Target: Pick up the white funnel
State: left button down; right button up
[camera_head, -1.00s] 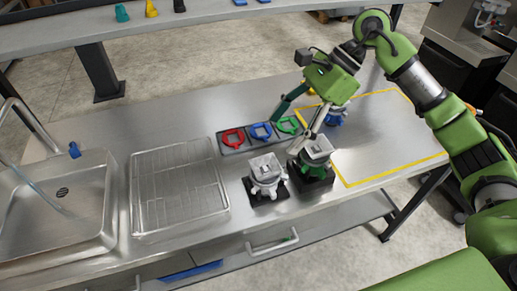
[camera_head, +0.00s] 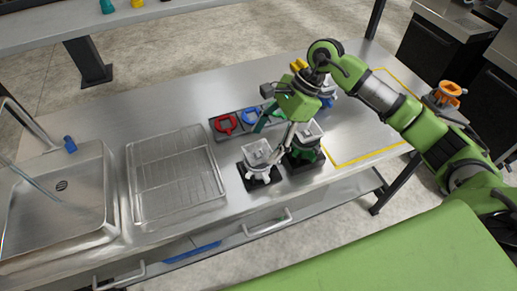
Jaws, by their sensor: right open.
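The white piece with a square, hopper-like top (camera_head: 258,153), which I take for the white funnel, stands upright on a small black base on the steel counter. My right gripper (camera_head: 270,143) is open, its fingers pointing down and left, just above and beside the white piece. One finger shows in front of the green ring, the other close to the white piece's right edge. Whether it touches is hard to tell. A green piece of like shape (camera_head: 305,147) stands just right on its own black base, partly behind the gripper. My left gripper is not in view.
A dark tray holds a red ring (camera_head: 226,124), a blue ring (camera_head: 251,116) and a partly hidden green one. A wire rack (camera_head: 176,177) and a sink (camera_head: 62,205) lie left. A yellow-outlined area (camera_head: 368,130) of counter at right is largely clear. An orange piece (camera_head: 447,92) stands beyond my right arm.

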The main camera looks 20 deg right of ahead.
aim_at(257, 154)
jog(key=shift+p+x, duration=0.45)
jog(key=shift+x, duration=0.6)
jog(key=shift+w+a+f, duration=0.1)
jog(key=shift+a+f, duration=0.2)
jog(key=shift+f, duration=0.1)
jog(key=shift+c, duration=0.7)
jog(key=c, duration=0.8)
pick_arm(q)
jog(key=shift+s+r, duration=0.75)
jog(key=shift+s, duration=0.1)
pick_arm(e)
jog(key=shift+c, duration=0.2)
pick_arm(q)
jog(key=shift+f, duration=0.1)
pick_arm(e)
jog(key=shift+r, duration=0.15)
